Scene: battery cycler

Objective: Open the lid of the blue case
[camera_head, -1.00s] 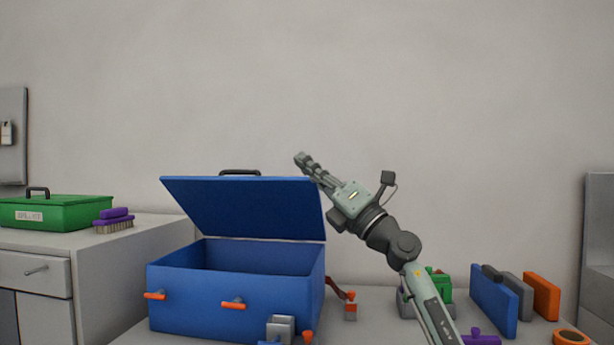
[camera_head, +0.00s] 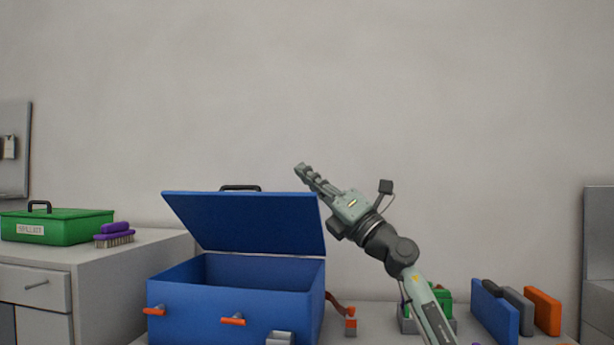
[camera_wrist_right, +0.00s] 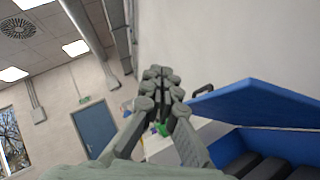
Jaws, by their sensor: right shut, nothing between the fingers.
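The blue case (camera_head: 190,302) stands on the table with orange latches on its front. Its lid (camera_head: 250,222) is raised and leans back, with a dark handle at its top edge. The lid also shows in the right wrist view (camera_wrist_right: 255,105), with dark items inside the case below it. My right gripper (camera_head: 300,170) is at the lid's upper right corner, pointing up and left, its fingers shut and empty. It also shows in the right wrist view (camera_wrist_right: 158,85). Whether it touches the lid I cannot tell. My left gripper is not in view.
A green box (camera_head: 60,228) and a purple brush (camera_head: 115,234) sit on the grey cabinet at left. Blue, grey and orange upright blocks (camera_head: 541,310) stand at the right. A small red-topped item (camera_head: 351,322) stands beside the case. The wall above is clear.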

